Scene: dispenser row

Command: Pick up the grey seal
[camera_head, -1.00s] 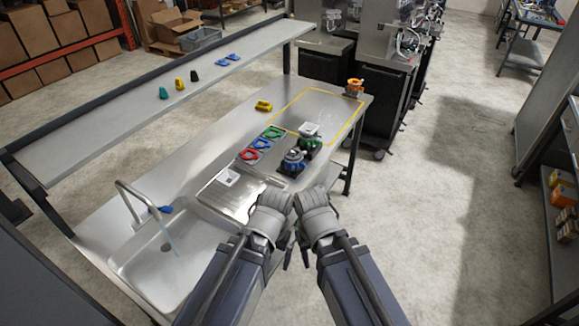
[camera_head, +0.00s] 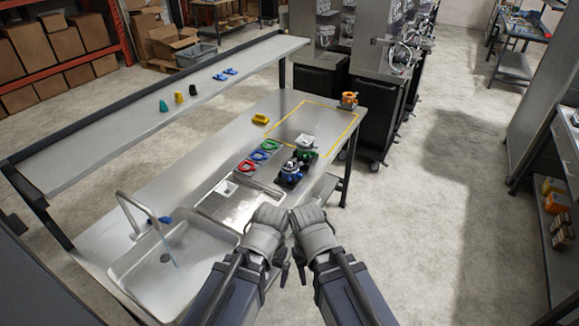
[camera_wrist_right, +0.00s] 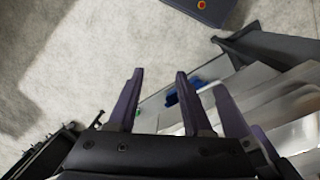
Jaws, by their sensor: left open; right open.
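I cannot single out a grey seal for certain. Red (camera_head: 246,166), blue (camera_head: 258,156) and green (camera_head: 270,145) rings lie in a row on the bench. Beside them stand a blue-based unit (camera_head: 291,172) with a greyish top and a green-based unit (camera_head: 305,146) with a pale top. A small pale square piece with a dark centre (camera_head: 227,188) lies on the metal plate. My left gripper (camera_head: 272,268) and right gripper (camera_head: 293,270) hang close together in front of the bench, clear of these objects. The right gripper (camera_wrist_right: 157,82) shows spread, empty fingers in its wrist view.
The sink (camera_head: 175,262) with its tap is at the bench's left end. A yellow piece (camera_head: 260,119) and an orange unit (camera_head: 348,100) stand farther back, by a yellow-outlined free area. A raised shelf (camera_head: 120,130) holds small coloured pieces.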

